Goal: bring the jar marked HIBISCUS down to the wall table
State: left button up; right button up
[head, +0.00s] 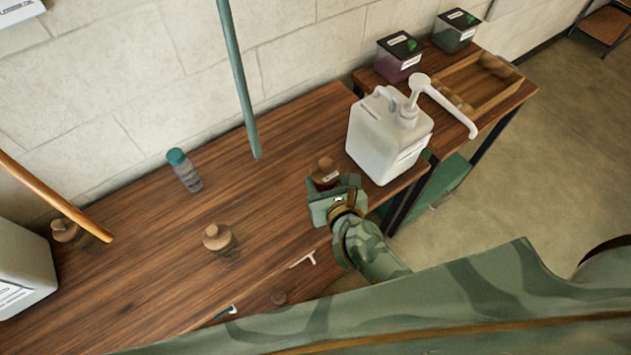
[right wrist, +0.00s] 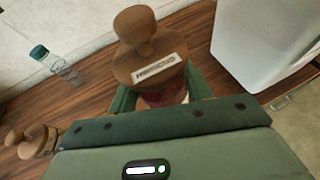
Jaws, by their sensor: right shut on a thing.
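The jar marked HIBISCUS (right wrist: 152,62) has a brown knobbed stopper, a white label and a dark red body. My right gripper (right wrist: 160,95) is shut on its body, one green finger on each side. In the head view the jar (head: 325,170) is upright over the wooden wall table (head: 130,245), near its front edge and left of the white pump bucket (head: 385,140). My right gripper (head: 332,190) covers its lower part, so I cannot tell whether its base touches the table. My left gripper is not in view.
Another brown-stoppered jar (head: 217,237) and a teal-capped bottle (head: 185,170) stand left of the held jar. A further stopper (head: 68,231) shows beside a white container (head: 22,268). Two dark-lidded boxes (head: 398,57) (head: 456,30) and a wooden tray (head: 500,80) are at the back right.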

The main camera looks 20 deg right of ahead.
jog(key=w+f+b, duration=0.1)
jog(key=f, duration=0.2)
jog(key=w+f+b, duration=0.2)
jog(key=f, duration=0.1)
jog(key=w+f+b, duration=0.1)
jog(key=w+f, duration=0.1)
jog(key=f, duration=0.1)
jog(key=shift+a+f+b, duration=0.1)
jog(key=shift+b, duration=0.2)
jog(key=shift+r, duration=0.2)
jog(key=shift+s+f, duration=0.1)
jog(key=shift+f, duration=0.05)
jog(key=o, duration=1.2)
